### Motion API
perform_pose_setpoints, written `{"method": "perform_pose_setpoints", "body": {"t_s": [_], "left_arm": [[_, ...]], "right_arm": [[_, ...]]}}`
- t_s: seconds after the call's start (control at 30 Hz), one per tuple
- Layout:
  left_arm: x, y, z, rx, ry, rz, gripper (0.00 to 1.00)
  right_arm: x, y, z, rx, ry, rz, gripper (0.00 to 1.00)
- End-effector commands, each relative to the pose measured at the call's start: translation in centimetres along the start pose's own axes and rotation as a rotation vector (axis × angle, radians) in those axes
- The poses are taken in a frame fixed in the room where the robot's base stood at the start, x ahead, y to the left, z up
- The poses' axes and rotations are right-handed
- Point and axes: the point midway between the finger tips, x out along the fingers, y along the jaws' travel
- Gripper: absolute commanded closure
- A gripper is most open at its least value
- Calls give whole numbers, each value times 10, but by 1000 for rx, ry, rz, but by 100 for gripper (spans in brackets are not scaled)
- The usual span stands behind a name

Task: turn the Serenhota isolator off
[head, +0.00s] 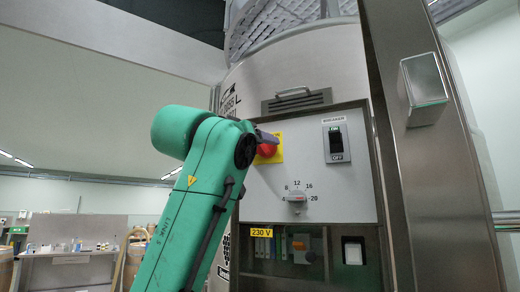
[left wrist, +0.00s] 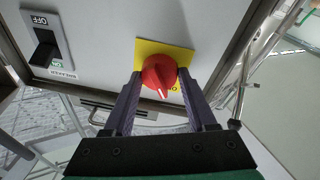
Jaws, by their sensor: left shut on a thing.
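The isolator is a red rotary knob (head: 266,150) on a yellow plate (head: 278,148), at the upper left of a grey panel on a steel vat. In the left wrist view the knob (left wrist: 158,70) sits between the two fingers of my left gripper (left wrist: 160,77), which is shut on it. The knob's white pointer mark aims toward the bottom of that view, near partly hidden lettering on the plate. In the head view my green left arm covers part of the plate and knob. My right gripper is not in view. No name Serenhota is readable.
A black breaker switch (head: 336,143) is right of the isolator; it also shows in the left wrist view (left wrist: 43,45). Below are a grey dial (head: 297,197) and a dark window marked 230 V (head: 262,233). A steel post (head: 430,150) stands at right, a bench (head: 70,260) far left.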

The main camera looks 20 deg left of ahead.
Motion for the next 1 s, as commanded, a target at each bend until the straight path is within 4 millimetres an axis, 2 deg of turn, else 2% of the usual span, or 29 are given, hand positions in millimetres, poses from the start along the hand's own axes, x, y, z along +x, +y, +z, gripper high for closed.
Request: {"method": "perform_pose_setpoints", "body": {"t_s": [0.4, 0.97, 1.0], "left_arm": [[-1, 2, -2, -218, 29, -33, 98], [-1, 2, -3, -255, 34, -39, 98], [-1, 2, -3, -255, 34, -39, 39]], "right_arm": [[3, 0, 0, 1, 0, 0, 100], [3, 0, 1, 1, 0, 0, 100], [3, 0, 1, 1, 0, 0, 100]]}}
